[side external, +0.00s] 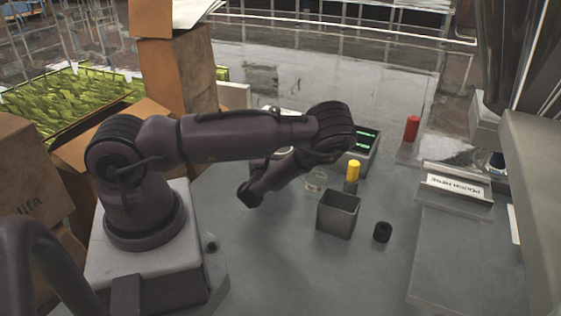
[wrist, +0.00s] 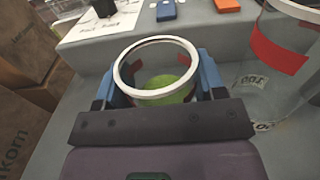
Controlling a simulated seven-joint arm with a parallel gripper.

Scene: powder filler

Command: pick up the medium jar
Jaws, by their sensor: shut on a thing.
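The medium jar (wrist: 150,96) is clear, with a white rim and red marks on its wall. It sits between the blue fingers of my gripper (wrist: 158,84) in the wrist view. The fingers are shut on it from both sides, and I look down into its open top. Lime green shows through the jar, low inside. I cannot tell whether the jar touches the surface below.
A larger clear jar (wrist: 277,52) with a red band stands close on the right. A grey open box (side external: 338,214), black cylinder (side external: 382,232), yellow-topped item (side external: 353,171) and red cylinder (side external: 411,128) are on the table. Cardboard boxes (side external: 22,160) stand left. The front table is clear.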

